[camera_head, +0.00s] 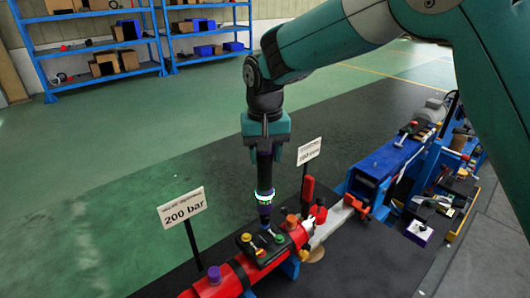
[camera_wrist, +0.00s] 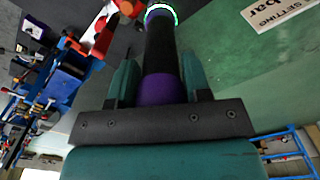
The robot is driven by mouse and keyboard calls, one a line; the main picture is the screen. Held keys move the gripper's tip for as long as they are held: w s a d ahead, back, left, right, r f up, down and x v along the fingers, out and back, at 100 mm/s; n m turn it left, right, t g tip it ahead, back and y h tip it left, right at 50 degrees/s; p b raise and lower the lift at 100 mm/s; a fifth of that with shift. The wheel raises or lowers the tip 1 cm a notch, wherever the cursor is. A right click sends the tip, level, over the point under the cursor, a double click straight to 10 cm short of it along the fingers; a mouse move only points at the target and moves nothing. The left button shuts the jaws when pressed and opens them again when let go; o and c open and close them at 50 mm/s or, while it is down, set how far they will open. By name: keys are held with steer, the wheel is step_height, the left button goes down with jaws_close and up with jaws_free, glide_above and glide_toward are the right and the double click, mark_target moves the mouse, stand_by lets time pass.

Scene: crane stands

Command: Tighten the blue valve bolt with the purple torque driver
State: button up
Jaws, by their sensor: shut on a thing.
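My gripper (camera_head: 266,142) is shut on the purple torque driver (camera_head: 265,172), a black tool with purple bands and a glowing white-green ring. It hangs upright, tip down. In the wrist view the driver (camera_wrist: 160,88) stands between the two fingers of my gripper (camera_wrist: 160,75). The driver's tip is above the dark block on the red valve body (camera_head: 240,272). A small blue part, seemingly the blue valve bolt (camera_head: 279,238), shows just under the tip. I cannot tell whether the tip touches it. The bolt is hidden in the wrist view.
A "200 bar" sign (camera_head: 182,206) stands at left and a second sign (camera_head: 309,151) behind at right. A blue machine (camera_head: 388,163) is at right. Blue shelves (camera_head: 110,42) stand far back. The green floor at left is clear.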

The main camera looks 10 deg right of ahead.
steer(key=shift+f+b, duration=0.35)
steer(key=shift+f, duration=0.25)
steer(key=shift+f+p, duration=0.2)
steer(key=shift+p, duration=0.45)
stand_by(3.5)
